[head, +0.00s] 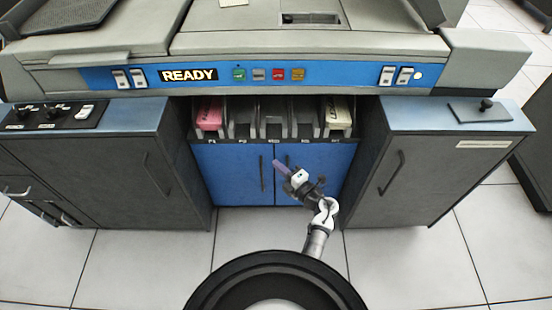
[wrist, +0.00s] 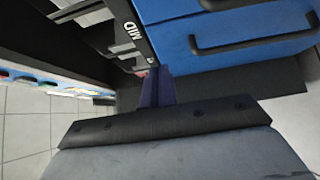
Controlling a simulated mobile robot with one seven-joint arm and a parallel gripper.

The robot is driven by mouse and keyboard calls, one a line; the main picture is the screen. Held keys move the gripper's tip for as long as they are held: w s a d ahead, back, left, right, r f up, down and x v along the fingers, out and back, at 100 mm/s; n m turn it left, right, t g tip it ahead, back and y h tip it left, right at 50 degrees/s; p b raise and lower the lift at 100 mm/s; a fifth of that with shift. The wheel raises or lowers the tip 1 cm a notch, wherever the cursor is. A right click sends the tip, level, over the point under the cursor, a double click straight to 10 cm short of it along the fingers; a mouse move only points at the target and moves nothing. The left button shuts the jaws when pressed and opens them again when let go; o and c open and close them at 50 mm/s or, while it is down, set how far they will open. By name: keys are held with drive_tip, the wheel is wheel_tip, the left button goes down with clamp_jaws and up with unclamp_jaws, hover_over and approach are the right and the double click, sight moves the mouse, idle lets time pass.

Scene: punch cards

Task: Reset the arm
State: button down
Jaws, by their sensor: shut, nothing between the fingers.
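My gripper (head: 279,168) is in front of the blue cabinet doors (head: 232,170), just below the row of card pockets (head: 273,125). Its thin purple fingers are shut and hold nothing. The arm reaches up from the lower middle and bends at the white joint. In the wrist view, the shut fingers (wrist: 157,86) point toward the pocket edge marked MID. I cannot tell how far the fingertips are from the machine.
A pink card stack (head: 209,116) stands in the left pocket and a cream stack (head: 338,115) in the right one. The control panel (head: 262,76) reads READY above. Dark cabinets (head: 95,165) (head: 440,170) flank the recess. The floor in front is clear.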

drive_tip(key=v, duration=0.7)
drive_tip(key=shift+d, duration=0.2)
